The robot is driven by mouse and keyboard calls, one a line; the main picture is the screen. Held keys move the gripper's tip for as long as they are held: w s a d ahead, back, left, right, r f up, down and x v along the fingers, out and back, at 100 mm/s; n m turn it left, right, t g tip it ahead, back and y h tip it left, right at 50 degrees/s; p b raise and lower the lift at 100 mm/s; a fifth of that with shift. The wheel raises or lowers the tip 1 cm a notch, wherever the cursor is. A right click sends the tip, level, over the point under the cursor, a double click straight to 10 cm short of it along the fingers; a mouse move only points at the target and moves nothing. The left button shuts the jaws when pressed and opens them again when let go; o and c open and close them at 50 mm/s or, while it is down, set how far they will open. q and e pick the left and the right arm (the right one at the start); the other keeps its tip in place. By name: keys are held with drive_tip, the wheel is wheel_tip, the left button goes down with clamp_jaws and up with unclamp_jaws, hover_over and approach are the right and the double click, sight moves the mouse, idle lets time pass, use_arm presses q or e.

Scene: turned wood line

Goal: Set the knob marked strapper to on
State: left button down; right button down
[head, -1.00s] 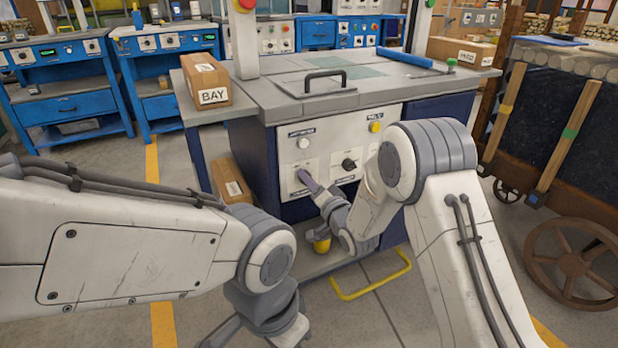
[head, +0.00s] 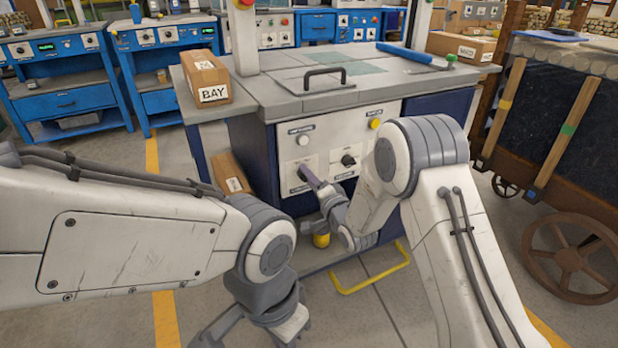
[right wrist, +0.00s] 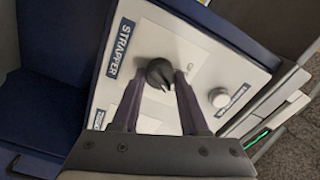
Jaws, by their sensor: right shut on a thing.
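The black strapper knob (right wrist: 158,72) sits on a white plate beside the STRAPPER label (right wrist: 118,47) in the right wrist view. My right gripper (right wrist: 164,80) is shut on this knob, one purple-grey finger on each side. A small mark beside the knob is too unclear to read. In the head view my right gripper (head: 306,175) is at the lower left of the white panel (head: 325,135), and its fingers mostly hide the knob. My left gripper (head: 255,335) hangs low at the bottom edge, partly cut off, away from the panel.
A second black knob (head: 348,160) is to the right on the same panel. A white button (head: 303,141) and a yellow button (head: 375,123) are above. A box marked BAY (head: 205,80) stands on the bench's left side. A yellow floor rail (head: 370,275) is in front.

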drive_tip(key=shift+c, duration=2.1)
unclamp_jaws()
drive_tip(key=p+v, duration=0.2)
drive_tip(key=v, duration=0.8)
drive_tip(key=shift+s+d, duration=0.15)
drive_tip(key=shift+s, duration=0.05)
